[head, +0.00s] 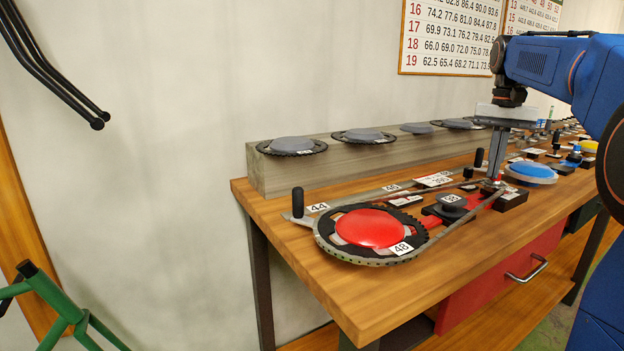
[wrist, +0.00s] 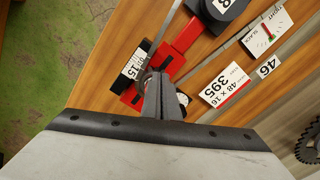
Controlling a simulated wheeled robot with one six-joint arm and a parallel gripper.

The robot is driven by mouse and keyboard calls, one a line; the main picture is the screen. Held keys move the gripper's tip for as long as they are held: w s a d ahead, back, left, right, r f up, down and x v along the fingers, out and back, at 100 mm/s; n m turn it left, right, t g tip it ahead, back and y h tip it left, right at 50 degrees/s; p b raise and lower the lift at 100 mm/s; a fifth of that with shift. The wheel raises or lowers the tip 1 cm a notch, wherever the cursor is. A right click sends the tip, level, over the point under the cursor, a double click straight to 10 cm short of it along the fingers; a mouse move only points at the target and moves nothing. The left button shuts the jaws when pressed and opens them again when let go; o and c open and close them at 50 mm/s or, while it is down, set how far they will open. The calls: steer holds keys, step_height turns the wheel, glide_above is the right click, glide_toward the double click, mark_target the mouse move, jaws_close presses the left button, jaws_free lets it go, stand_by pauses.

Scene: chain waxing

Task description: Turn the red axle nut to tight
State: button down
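My gripper (head: 494,178) points straight down over the small black block (head: 512,197) at the right end of the chain loop. In the wrist view my gripper (wrist: 160,88) has its grey fingers close together over the red slide (wrist: 180,45). A small bit of red (head: 498,181) shows at the fingertips in the head view; it may be the red axle nut, mostly hidden by the fingers. I cannot tell whether the fingers hold it. A slack-to-tight gauge card (wrist: 265,31) lies near the slide.
The chain runs round a large chainring with a red dome (head: 369,228) at the table's near end. A black knob (head: 452,203) stands between it and my gripper. A blue dome (head: 532,172) is close on the right. A grey ledge (head: 300,178) runs behind.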

steer(key=shift+a, duration=0.15)
steer(key=shift+s+a, duration=0.15)
steer(key=shift+s, duration=0.05)
steer(key=shift+r, duration=3)
steer(key=shift+s+d+f, duration=0.1)
steer(key=shift+d+f, duration=0.25)
steer(key=shift+f, duration=0.65)
steer(key=shift+s+d+f, duration=0.1)
steer(key=shift+d+f, duration=0.2)
steer(key=shift+f, duration=0.7)
steer(key=shift+s+d+f, duration=0.1)
steer(key=shift+d+f, duration=0.25)
steer(key=shift+f, duration=0.65)
steer(key=shift+w+a, duration=0.45)
steer(key=shift+a, duration=0.1)
